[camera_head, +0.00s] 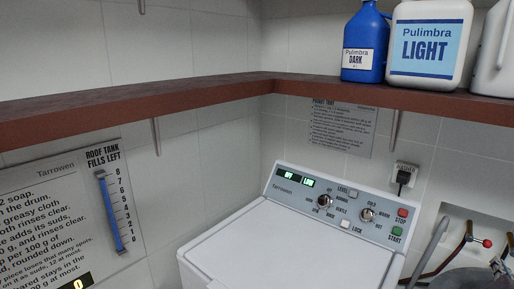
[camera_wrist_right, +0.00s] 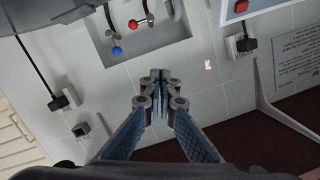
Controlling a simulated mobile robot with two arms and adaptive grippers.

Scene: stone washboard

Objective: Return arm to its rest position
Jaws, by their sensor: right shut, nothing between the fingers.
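My right gripper (camera_wrist_right: 160,82) shows in the right wrist view, with its two fingers together and nothing between them. It is clear of the tiled wall behind it, and nothing is seen touching it. In the head view I cannot clearly make it out; a dark grey shape is cut off at the lower right corner. My left gripper is in neither view.
A white washing machine (camera_head: 240,245) stands below a brown shelf (camera_head: 150,103) bearing a blue jug (camera_head: 364,40) and a white Light jug (camera_head: 430,15). A red-knobbed tap (camera_head: 487,243) is at right. The wrist view shows a tap recess (camera_wrist_right: 150,45) and a plug (camera_wrist_right: 243,44).

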